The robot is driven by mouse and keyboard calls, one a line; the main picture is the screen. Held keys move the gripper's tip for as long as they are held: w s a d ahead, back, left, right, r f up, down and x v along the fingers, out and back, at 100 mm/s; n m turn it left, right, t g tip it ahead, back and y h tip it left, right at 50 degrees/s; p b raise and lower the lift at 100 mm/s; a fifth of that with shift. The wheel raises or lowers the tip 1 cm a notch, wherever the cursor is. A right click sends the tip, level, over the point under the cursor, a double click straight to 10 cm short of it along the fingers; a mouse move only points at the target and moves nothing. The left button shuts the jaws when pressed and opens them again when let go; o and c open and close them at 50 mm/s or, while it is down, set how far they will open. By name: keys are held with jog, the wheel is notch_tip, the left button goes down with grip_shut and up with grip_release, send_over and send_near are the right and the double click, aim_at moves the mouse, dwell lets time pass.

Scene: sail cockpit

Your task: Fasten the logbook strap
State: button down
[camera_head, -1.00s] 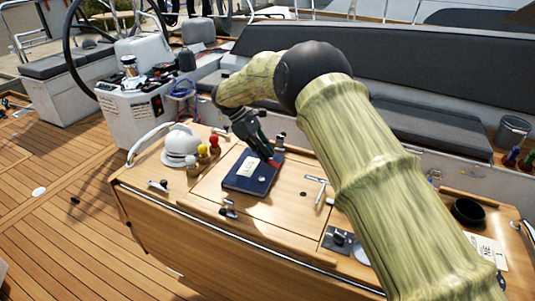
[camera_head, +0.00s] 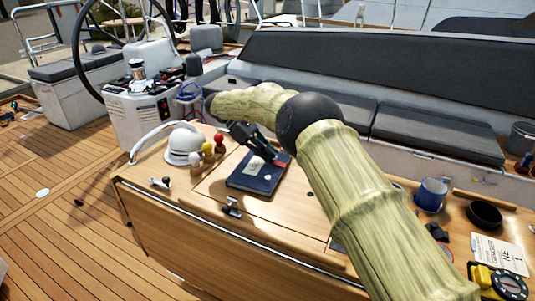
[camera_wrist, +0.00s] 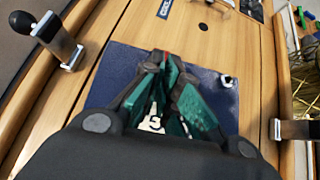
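The dark blue logbook (camera_head: 246,184) lies flat on the wooden table, with a pale label on its cover. A small light round stud (camera_head: 268,178) sits on the cover; it also shows in the wrist view (camera_wrist: 228,80). My gripper (camera_head: 276,161) is low over the logbook's far right part, fingers pointing down to it. In the wrist view my gripper (camera_wrist: 165,70) has its green-padded fingers close together over the cover (camera_wrist: 112,70). A small red patch shows at the fingertips; I cannot tell whether it is strap or finger. No strap can be made out clearly.
Metal latches (camera_head: 232,207) sit along the table. A blue mug (camera_head: 431,194), a black ring-shaped holder (camera_head: 485,214), a card and a yellow instrument (camera_head: 499,284) lie right.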

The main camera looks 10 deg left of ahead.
jog(key=c, duration=1.4)
grip_release()
jog(key=shift+o, duration=0.2)
notch_tip(320, 180, up, 10)
